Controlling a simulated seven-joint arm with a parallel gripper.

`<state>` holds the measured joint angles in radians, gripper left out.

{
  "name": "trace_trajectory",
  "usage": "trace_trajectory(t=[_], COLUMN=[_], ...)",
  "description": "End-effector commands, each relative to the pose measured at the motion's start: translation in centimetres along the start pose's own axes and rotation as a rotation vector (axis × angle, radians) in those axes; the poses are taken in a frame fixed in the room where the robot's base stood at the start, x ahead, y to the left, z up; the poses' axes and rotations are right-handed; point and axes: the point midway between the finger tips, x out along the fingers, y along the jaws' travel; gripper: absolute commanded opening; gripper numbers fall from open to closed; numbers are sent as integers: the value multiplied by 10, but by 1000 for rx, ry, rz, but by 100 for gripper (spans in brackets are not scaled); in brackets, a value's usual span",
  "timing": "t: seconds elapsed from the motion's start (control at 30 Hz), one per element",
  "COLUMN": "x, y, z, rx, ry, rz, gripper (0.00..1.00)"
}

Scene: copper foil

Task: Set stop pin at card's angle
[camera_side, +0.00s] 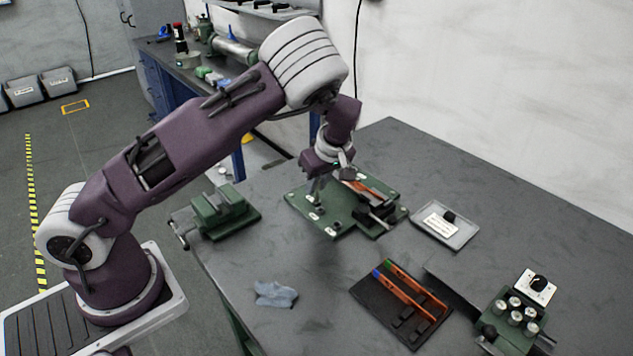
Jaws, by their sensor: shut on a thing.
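My gripper (318,180) points down over the left part of a green fixture plate (330,228). It is shut on a small grey upright piece that looks like the stop pin (315,194); its lower end is at or close to the plate, and I cannot tell whether it is seated. A copper strip (372,189) lies across the fixture, beside a dark clamp block (377,214) at the right. Small white labels lie on the plate. A white card (440,225) with unreadable print lies in a grey tray (457,243) right of the fixture.
A green vise (222,212) stands at the table's left edge. A blue-grey cloth (275,294) lies in front. A black tray (368,292) holds copper-coloured strips (418,295). The table behind the card tray is clear.

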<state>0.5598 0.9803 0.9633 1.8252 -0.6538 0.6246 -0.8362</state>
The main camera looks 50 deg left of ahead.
Motion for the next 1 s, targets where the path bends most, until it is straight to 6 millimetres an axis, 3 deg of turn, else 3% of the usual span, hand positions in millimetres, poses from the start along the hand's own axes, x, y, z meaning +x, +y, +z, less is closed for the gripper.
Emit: trace_trajectory(t=[1.0], x=[12], y=[0], z=[5], rx=[0], ry=[0], rz=[-1], gripper=[0])
